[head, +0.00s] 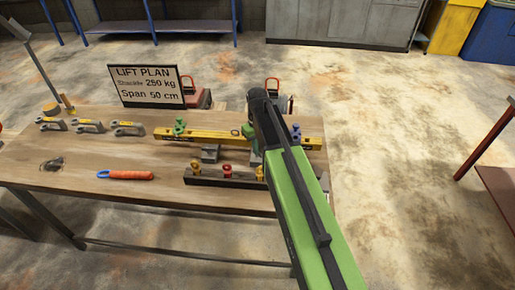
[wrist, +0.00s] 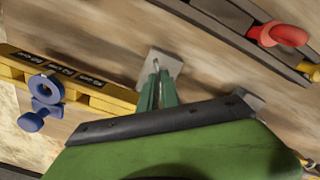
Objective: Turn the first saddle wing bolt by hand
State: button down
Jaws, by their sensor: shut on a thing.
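A yellow beam (head: 213,137) lies along the workbench and also shows in the wrist view (wrist: 110,98). A green saddle with its wing bolt (head: 180,126) sits at its left part. A blue saddle (head: 296,132) sits at its right part. In the wrist view the blue saddle's ring (wrist: 45,88) and wing bolt (wrist: 40,119) are clear of my gripper. My gripper (wrist: 158,76) points down at the middle of the beam, its narrow green fingers close together. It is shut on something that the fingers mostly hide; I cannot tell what. In the head view my arm covers part of the beam.
A dark rack (head: 205,181) with yellow and red pieces stands in front of the beam. A lift plan sign (head: 147,86) stands behind.

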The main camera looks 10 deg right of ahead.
jog(key=n, duration=0.5)
jog(key=shift+n, duration=0.3)
jog(key=n, duration=0.4)
jog(key=shift+s+n, duration=0.1)
jog(key=shift+n, duration=0.3)
jog(key=c, duration=1.6)
grip_release()
notch_tip(320, 180, up, 17)
jog(key=p, duration=1.7)
jog(key=shift+r, duration=0.15)
